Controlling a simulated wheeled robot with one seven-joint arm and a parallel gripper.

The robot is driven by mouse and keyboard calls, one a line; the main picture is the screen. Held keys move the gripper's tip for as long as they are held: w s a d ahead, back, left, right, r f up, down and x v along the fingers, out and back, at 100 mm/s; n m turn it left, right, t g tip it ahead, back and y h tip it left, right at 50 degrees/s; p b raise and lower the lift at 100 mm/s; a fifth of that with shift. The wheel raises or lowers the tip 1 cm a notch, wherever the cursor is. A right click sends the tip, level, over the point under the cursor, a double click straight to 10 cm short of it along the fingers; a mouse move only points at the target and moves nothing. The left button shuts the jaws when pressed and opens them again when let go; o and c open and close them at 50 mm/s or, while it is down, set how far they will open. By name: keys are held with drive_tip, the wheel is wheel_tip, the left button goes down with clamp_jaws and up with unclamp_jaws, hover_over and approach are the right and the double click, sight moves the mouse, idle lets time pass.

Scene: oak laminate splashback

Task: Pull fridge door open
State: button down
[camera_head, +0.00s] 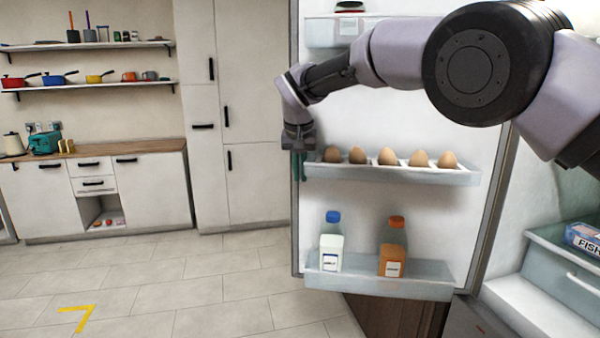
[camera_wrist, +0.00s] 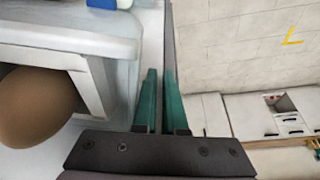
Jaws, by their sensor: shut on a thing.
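The fridge door (camera_head: 365,205) stands swung wide open, its white inner side facing me in the head view. Its free edge is at the left, and it also shows in the wrist view (camera_wrist: 168,35). My gripper (camera_head: 298,168) is at this free edge, level with the egg shelf. In the wrist view its two green fingers (camera_wrist: 160,90) are close together on either side of the thin door edge, shut on it. The outer face and handle of the door are hidden.
The door carries an egg shelf (camera_head: 390,174) with several eggs and a lower shelf (camera_head: 380,280) with two bottles. The fridge interior (camera_head: 540,225) shows at the right. Tiled floor (camera_head: 180,285) is clear at the left, before white cabinets (camera_head: 245,120).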

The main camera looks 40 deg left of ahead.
drive_tip(key=shift+w+r, duration=0.35)
drive_tip(key=shift+w, duration=0.4)
wheel_tip(320, 180, up, 5)
drive_tip(key=s, duration=0.2)
drive_tip(key=s+d+f, duration=0.1)
drive_tip(key=s+d, duration=0.7)
drive_tip(key=s, duration=0.2)
drive_tip(key=shift+s, duration=0.4)
